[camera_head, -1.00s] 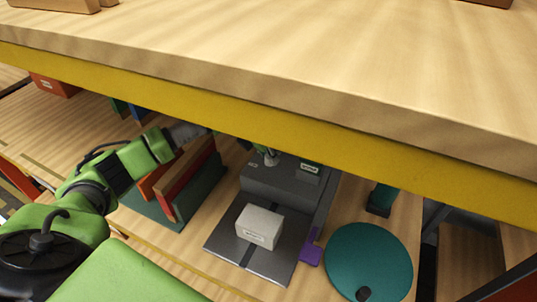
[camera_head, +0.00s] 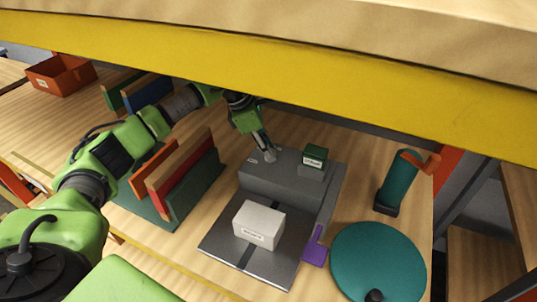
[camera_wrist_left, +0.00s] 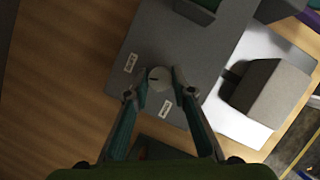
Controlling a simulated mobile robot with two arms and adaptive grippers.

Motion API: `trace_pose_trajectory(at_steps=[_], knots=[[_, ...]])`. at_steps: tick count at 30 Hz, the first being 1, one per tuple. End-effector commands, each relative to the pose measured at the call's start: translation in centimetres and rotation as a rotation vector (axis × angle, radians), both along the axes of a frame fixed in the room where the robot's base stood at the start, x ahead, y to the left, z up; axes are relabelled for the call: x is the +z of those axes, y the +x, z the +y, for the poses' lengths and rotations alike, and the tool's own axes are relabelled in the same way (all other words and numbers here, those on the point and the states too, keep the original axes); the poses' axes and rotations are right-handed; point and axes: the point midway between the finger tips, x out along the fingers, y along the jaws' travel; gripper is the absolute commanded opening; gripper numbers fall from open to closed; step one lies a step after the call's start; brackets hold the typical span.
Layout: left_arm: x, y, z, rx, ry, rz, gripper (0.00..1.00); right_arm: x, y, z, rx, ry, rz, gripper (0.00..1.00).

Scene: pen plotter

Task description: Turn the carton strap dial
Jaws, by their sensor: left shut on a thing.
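The grey machine (camera_head: 285,183) stands on the lower wooden shelf, with a white carton (camera_head: 258,224) on its flat plate. The carton also shows in the left wrist view (camera_wrist_left: 272,92). The small round grey dial (camera_wrist_left: 159,79) is on the machine's top, with a dark mark on its face and a label on either side. My left gripper (camera_head: 268,154) reaches down to it from above. In the left wrist view its fingers (camera_wrist_left: 160,86) are shut on the dial, one on each side. The dial is hidden by the fingers in the head view. My right gripper is not in view.
A yellow-edged upper shelf (camera_head: 250,70) hangs over the work area. A green block (camera_head: 315,155) sits on the machine, a purple tab (camera_head: 316,246) beside it. A teal disc (camera_head: 375,258) and teal cylinder (camera_head: 398,182) are at right; a panel rack (camera_head: 180,190) at left.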

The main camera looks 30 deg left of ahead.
Motion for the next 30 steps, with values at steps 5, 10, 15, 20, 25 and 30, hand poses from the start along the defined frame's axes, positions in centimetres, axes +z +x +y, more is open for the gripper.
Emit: trace_pose_trajectory(at_steps=[5, 10, 15, 20, 25, 30], knots=[[0.0, 0.2, 0.0, -0.135, -0.001, -0.004, 0.02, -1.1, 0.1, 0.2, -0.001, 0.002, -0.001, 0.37], [0.0, 0.3, 0.1, -0.236, 0.0, -0.004, 0.02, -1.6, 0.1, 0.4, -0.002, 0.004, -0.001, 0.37], [0.1, 0.3, 0.0, -0.302, 0.0, -0.005, 0.02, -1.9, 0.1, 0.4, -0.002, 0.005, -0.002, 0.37], [0.1, 0.3, 0.1, -0.332, 0.0, -0.003, 0.02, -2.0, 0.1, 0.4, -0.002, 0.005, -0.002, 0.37], [0.1, 0.2, 0.1, -0.344, 0.001, -0.003, 0.02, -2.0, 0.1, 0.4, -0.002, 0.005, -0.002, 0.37], [0.1, 0.2, 0.1, -0.344, 0.001, -0.003, 0.02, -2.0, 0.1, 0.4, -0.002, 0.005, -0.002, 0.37]])
